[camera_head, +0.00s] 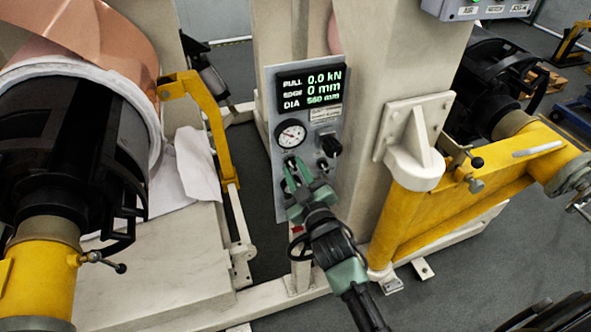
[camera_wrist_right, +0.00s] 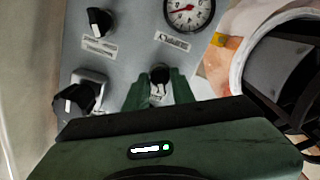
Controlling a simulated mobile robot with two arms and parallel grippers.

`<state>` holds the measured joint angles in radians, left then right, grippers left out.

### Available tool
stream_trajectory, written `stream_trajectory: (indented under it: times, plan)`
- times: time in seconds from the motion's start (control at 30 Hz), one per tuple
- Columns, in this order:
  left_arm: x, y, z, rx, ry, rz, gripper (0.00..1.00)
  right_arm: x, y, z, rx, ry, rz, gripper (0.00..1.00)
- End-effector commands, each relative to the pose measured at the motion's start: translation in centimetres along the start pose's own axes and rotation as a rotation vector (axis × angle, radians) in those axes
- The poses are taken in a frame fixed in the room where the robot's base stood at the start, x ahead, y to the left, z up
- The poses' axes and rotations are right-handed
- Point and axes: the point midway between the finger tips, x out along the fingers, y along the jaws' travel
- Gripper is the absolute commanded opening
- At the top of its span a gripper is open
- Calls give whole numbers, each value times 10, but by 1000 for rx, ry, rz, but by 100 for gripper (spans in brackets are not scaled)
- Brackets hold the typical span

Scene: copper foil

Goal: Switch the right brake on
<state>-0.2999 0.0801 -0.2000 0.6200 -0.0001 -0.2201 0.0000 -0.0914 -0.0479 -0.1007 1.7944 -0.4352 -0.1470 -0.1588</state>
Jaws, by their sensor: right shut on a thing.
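A grey control panel (camera_head: 262,120) stands on the pale machine frame in the head view. My right gripper (camera_head: 292,172) is at the panel's lower part, below a round dial. In the right wrist view, its green fingers (camera_wrist_right: 160,92) are shut on a small black-topped lever (camera_wrist_right: 160,73) on the panel. A big black switch (camera_head: 328,145) sits to the right of the dial; a big black switch on a silvery plate (camera_wrist_right: 80,97) shows at left in the wrist view. My left gripper is out of view.
The panel's display (camera_head: 310,88) reads 0.0 kN, 0 mm and 560 mm. A black knob (camera_wrist_right: 100,22) and a dial (camera_wrist_right: 188,12) are near my fingers. A copper foil roll (camera_head: 110,50) is at left; a yellow beam (camera_head: 440,215) is at right.

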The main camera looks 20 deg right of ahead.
Motion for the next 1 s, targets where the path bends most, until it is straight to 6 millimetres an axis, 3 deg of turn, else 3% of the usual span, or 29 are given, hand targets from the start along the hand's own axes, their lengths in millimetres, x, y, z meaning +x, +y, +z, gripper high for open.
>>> stream_trajectory:
  times: [0.37,0.4,0.43,0.77,1.0]
  plan:
    - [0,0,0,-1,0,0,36,0,0,0,-8,0,0,0]
    - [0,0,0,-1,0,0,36,0,0,0,-8,0,0,27]
    - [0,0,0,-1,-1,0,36,0,0,0,-8,0,0,30]
    - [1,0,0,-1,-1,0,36,-3,0,1,-6,-1,0,30]
    - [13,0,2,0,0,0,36,-39,-2,4,-6,-2,-2,30]
